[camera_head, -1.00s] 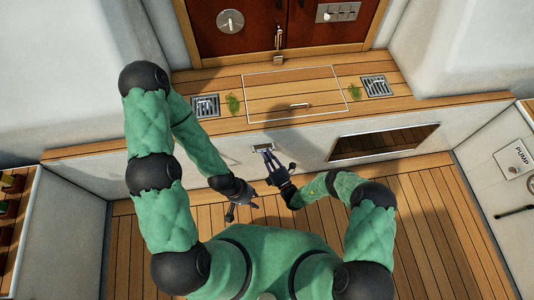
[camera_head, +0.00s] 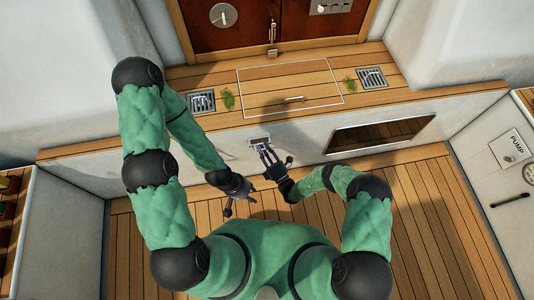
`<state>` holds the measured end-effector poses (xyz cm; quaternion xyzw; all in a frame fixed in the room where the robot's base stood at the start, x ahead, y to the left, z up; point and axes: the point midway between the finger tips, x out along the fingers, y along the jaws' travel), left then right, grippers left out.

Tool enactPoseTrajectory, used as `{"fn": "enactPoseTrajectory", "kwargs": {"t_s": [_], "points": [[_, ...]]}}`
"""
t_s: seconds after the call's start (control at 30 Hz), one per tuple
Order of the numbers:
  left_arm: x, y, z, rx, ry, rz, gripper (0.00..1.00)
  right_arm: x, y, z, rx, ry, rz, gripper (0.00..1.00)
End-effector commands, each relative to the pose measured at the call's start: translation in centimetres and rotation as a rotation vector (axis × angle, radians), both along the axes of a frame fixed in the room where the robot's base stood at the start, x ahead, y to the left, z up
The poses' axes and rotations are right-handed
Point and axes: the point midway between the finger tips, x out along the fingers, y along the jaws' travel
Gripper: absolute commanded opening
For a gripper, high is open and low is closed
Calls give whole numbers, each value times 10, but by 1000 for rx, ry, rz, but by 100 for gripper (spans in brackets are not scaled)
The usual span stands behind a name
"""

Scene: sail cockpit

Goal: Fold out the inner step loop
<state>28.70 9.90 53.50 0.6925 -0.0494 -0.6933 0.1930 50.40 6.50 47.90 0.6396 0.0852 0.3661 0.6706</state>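A small metal fitting (camera_head: 259,141) sits on the white front face of the step, left of the dark opening; I take it for the inner step loop. Its details are too small to tell whether it is folded in or out. My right gripper (camera_head: 265,150) is right at the fitting, its two pale fingers pointing up at it and partly covering its lower side. I cannot tell whether the fingers grip anything. My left gripper (camera_head: 240,203) hangs lower and to the left, fingers spread and empty, apart from the step face.
The wooden step top (camera_head: 292,85) has a framed hatch, two metal grates and green tufts. A dark opening (camera_head: 375,136) lies right of the fitting. White side walls and a PUMP panel (camera_head: 509,148) flank the plank floor.

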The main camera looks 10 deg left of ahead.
Motion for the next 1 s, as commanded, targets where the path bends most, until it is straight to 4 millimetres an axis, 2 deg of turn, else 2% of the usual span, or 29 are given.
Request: {"fn": "enactPoseTrajectory", "kwargs": {"t_s": [0.17,0.6,0.8,1.0], "points": [[0,0,0,0,0,0,39,-12,-11,-7,1,4,-3,26],[0,0,0,0,0,0,39,-66,-56,-33,3,3,-6,26],[0,0,0,0,0,0,39,-80,-68,-40,0,2,-4,26],[0,0,0,0,0,0,39,-85,-72,-43,0,1,-1,26]]}}
